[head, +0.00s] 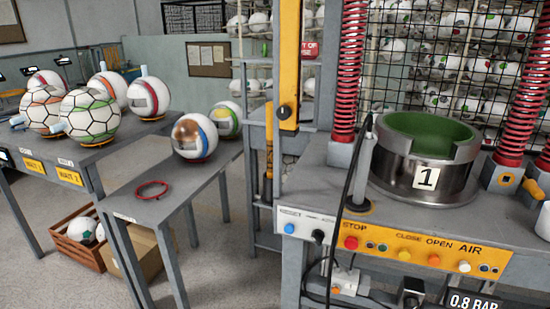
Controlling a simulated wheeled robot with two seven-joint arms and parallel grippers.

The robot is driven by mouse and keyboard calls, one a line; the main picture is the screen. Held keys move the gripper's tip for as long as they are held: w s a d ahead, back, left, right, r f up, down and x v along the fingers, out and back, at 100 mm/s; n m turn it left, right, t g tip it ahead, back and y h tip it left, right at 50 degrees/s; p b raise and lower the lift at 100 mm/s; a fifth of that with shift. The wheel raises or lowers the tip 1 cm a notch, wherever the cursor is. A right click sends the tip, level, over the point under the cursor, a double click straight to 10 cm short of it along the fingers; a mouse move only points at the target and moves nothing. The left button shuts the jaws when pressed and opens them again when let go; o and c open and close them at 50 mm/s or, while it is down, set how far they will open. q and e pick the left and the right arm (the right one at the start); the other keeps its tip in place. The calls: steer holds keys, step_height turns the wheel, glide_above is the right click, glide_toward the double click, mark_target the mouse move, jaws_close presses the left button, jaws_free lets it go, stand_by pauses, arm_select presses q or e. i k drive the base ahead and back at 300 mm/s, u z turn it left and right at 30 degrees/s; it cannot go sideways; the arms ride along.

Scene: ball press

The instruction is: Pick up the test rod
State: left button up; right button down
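A grey upright rod (362,172) stands on the front of the press table (325,185), its foot at a round dark base (359,207). A black cable runs at its upper end and down past the table front. I cannot tell for sure that this is the test rod. Just right of it is the round metal press mould (425,180), marked 1 and lined in green. Neither of my grippers is in view.
The press has red springs (348,75) and a front panel (400,250) with buttons marked STOP, CLOSE, OPEN and AIR. Two grey side tables hold several balls (90,115) and a red ring (151,190). A wooden crate (78,245) is on the floor. Open floor shows lower left.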

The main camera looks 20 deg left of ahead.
mark_target(269, 105)
steer(key=k, duration=0.5)
steer(key=u, duration=1.15)
steer(key=i, duration=1.1)
steer(key=z, duration=1.75)
